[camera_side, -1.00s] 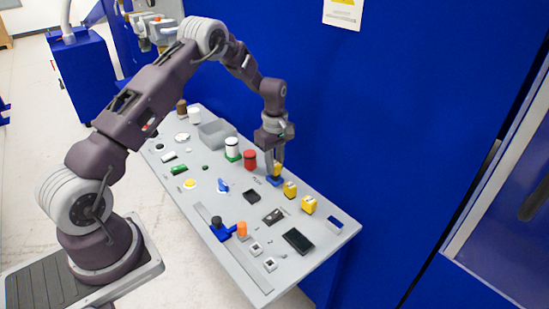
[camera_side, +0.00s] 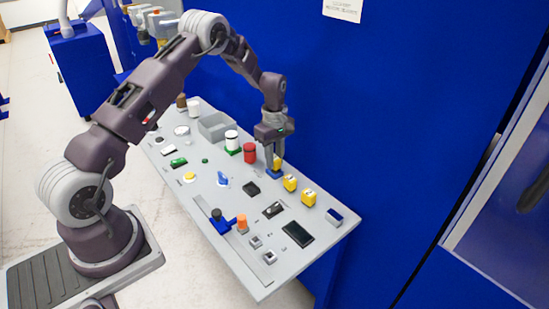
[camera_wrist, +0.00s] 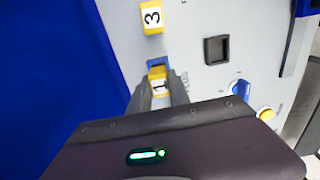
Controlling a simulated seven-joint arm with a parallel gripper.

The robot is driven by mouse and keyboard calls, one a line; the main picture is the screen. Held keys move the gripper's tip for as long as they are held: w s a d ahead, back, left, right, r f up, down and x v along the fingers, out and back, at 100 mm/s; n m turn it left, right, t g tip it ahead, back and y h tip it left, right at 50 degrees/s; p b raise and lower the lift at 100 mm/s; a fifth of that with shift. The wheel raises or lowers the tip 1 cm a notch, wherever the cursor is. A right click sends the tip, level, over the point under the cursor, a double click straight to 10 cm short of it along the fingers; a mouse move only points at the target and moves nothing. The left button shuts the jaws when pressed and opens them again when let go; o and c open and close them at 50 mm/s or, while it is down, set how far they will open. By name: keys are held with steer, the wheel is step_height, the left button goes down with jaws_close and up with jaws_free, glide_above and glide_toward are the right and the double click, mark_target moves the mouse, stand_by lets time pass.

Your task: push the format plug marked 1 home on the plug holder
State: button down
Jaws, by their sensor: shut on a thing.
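The yellow format plug marked 1 (camera_wrist: 159,86) is between the fingers of my gripper (camera_wrist: 160,98) in the wrist view. My gripper is shut on it. In the side view the yellow plug (camera_side: 278,162) shows beside my gripper (camera_side: 274,165), just above the blue plug holder (camera_side: 274,174). The blue holder also shows beyond the plug in the wrist view (camera_wrist: 158,63). The plug stands about upright at the holder. The fingers hide much of it, and I cannot tell how deep it sits.
Two yellow plugs (camera_side: 290,182) (camera_side: 308,197) stand to the right in the side view. A red cylinder (camera_side: 249,153) is left of my gripper. A black square socket (camera_side: 251,188) lies in front. A blue wall rises behind.

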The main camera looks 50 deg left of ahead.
steer(key=shift+f, duration=0.65)
steer(key=c, duration=1.1)
jaws_free()
steer(key=shift+c, duration=0.2)
